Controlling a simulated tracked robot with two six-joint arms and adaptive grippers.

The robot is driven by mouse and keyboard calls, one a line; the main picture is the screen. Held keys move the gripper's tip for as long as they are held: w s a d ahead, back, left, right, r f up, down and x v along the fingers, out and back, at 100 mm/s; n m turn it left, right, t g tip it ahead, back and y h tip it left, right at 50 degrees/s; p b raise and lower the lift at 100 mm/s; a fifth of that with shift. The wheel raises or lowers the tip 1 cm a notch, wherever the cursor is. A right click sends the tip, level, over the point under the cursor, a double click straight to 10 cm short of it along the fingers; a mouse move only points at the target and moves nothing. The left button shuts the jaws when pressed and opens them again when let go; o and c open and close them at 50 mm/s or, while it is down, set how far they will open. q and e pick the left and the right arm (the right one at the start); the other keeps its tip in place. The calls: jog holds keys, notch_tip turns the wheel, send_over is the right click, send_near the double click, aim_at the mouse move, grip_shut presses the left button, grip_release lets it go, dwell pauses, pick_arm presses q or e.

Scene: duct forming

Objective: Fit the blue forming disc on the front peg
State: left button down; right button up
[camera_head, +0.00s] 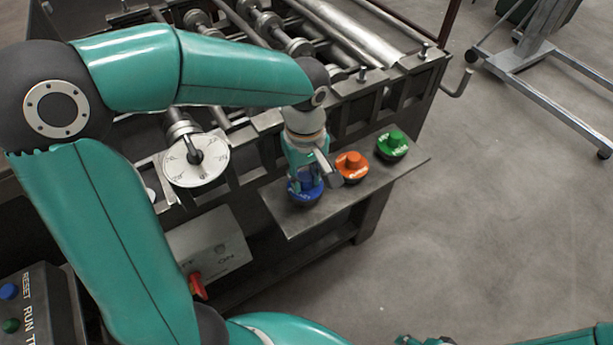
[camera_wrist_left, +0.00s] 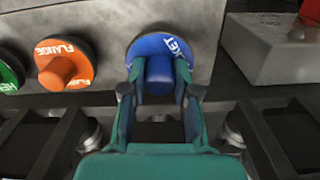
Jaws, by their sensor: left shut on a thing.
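The blue forming disc (camera_head: 304,198) lies on the shelf plate (camera_head: 290,222) at the machine's front, left of the orange and green discs. My left gripper (camera_head: 306,180) comes down on it from above and is shut on its raised blue knob. In the left wrist view the two fingers (camera_wrist_left: 159,78) sit either side of the knob, and white lettering shows on the disc's (camera_wrist_left: 150,42) rim. I cannot make out for sure which part is the front peg. Teal and dark parts at the bottom right edge of the head view may be my right arm; its fingertips are not clear.
The orange disc (camera_head: 352,167) and green disc (camera_head: 391,145) stand on the same plate. A white dial (camera_head: 196,158) with a dark handle is left of my gripper. A control box (camera_head: 208,246) with a red switch is below it. Rollers lie behind. Open floor is right.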

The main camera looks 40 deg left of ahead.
pick_arm(q)
jog(key=shift+f, duration=0.25)
jog(key=shift+f+b, duration=0.35)
jog(key=shift+b, duration=0.2)
jog(key=shift+c, duration=2)
grip_release()
notch_tip(320, 180, up, 9)
jog(key=p, duration=0.7)
